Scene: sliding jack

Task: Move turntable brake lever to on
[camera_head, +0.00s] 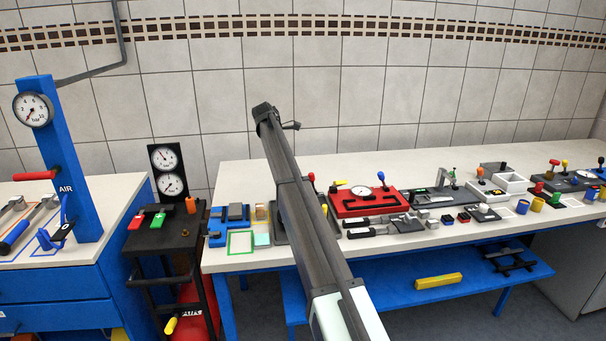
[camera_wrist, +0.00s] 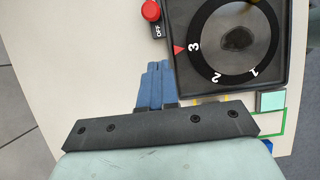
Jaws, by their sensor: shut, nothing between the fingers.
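The turntable (camera_wrist: 276,84) is a dark square plate with a black ring numbered 1, 2 and 3, at the upper right of the wrist view. A red triangle on its edge points at the 3. A red round knob (camera_wrist: 151,10), probably the brake lever's end, stands by the plate's upper left corner, beside a label reading OFF (camera_wrist: 158,30). My gripper (camera_wrist: 155,66) has its blue fingers together and empty, left of the plate and apart from the knob. In the head view my arm hides my gripper and most of the turntable (camera_head: 281,238).
A green frame (camera_wrist: 284,128) and a pale teal square (camera_wrist: 272,101) lie right of my gripper. The white bench top (camera_wrist: 75,60) is bare to its left. In the head view a red box with a gauge (camera_head: 365,203) and several tools stand right of my arm.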

